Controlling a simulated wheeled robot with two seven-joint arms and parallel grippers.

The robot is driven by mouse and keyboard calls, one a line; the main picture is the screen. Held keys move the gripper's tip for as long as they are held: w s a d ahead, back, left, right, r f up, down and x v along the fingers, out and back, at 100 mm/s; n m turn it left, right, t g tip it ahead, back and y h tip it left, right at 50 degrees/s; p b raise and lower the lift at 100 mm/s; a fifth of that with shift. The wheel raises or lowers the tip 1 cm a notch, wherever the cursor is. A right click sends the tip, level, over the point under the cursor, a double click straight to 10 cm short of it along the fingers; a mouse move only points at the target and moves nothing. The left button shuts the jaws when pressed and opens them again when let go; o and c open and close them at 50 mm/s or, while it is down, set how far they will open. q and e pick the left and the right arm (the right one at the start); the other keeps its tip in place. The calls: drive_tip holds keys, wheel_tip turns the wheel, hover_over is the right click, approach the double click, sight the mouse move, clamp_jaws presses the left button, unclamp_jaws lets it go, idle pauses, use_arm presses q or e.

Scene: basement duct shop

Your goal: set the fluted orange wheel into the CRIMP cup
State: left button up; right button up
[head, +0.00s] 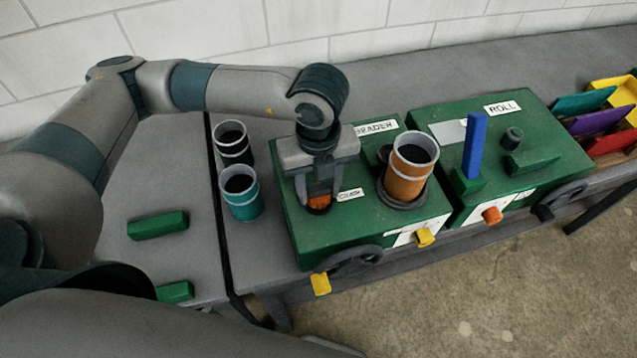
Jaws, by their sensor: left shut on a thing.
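My left gripper (320,194) points straight down over the left green machine and is shut on the fluted orange wheel (319,202). I cannot tell whether the wheel touches the cup's floor. My right gripper is not in view.
An orange duct (408,172) stands on the green BEADER machine (310,250), close right of the gripper. Black (233,145) and teal (242,195) ducts stand to its left. The ROLL machine (560,145) with a blue upright (475,145) is further right. Green blocks (157,225) lie on the left bench.

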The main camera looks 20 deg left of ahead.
sight(319, 187)
use_arm(q)
drive_tip(key=shift+f, duration=0.1)
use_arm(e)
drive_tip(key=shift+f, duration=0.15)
use_arm(q)
drive_tip(key=shift+f+b, duration=0.1)
drive_tip(key=shift+b, duration=0.2)
drive_tip(key=o, duration=1.1)
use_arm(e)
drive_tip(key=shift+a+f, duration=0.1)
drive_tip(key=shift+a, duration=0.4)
use_arm(q)
drive_tip(key=shift+r+p, duration=0.35)
drive_tip(key=shift+p, duration=0.05)
wheel_tip(319, 187, up, 12)
drive_tip(key=b, duration=0.4)
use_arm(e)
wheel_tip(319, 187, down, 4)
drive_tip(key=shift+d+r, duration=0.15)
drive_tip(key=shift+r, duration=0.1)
